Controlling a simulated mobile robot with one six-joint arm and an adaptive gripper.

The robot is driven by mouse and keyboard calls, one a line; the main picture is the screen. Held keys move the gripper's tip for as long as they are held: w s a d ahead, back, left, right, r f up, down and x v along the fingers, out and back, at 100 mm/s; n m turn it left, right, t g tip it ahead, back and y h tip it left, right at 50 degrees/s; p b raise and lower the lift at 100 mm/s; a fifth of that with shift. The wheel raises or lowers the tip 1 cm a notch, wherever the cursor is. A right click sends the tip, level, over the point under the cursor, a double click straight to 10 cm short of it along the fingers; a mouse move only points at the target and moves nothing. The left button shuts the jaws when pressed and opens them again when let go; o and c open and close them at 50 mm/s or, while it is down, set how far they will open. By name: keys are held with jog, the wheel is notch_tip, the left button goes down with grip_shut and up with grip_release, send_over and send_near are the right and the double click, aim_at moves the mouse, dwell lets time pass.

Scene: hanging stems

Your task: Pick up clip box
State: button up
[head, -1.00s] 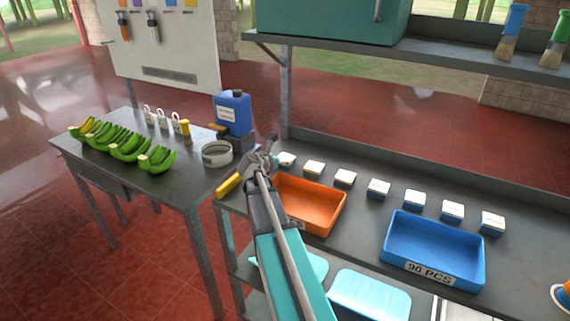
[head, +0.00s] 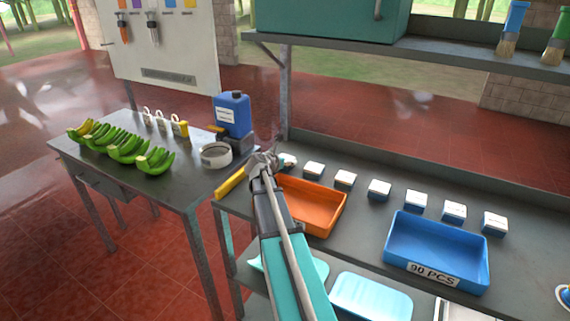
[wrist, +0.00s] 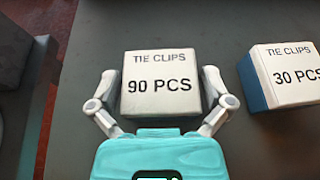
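The clip box marked "TIE CLIPS 90 PCS" (wrist: 162,88) sits upright on the grey bench, with a white label on top. It is the leftmost box of the row in the head view (head: 289,160), partly covered by my gripper (head: 266,163). In the wrist view my gripper (wrist: 161,92) is open around the box, one finger at its left side and one at its right. Only slim gaps show, and firm contact cannot be made out.
A box marked "30 PCS" (wrist: 290,73) stands to the right, with more boxes along the row. An orange tray (head: 318,222) and a blue tray marked "90 PCS" (head: 436,282) lie in front. A yellow item (head: 230,184) lies near the bench's left end.

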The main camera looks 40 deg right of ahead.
jog(key=c, duration=0.8)
jog(key=shift+o, duration=0.2)
jog(key=shift+r, duration=0.1)
notch_tip(320, 180, up, 3)
jog(key=p, duration=0.3)
jog(key=shift+r, duration=0.1)
jog(key=s+a+r+p, duration=0.9)
jog(key=s+p, duration=0.1)
jog(key=shift+a+r, duration=0.3)
jog(key=shift+r, duration=0.05)
jog(key=shift+s, duration=0.1)
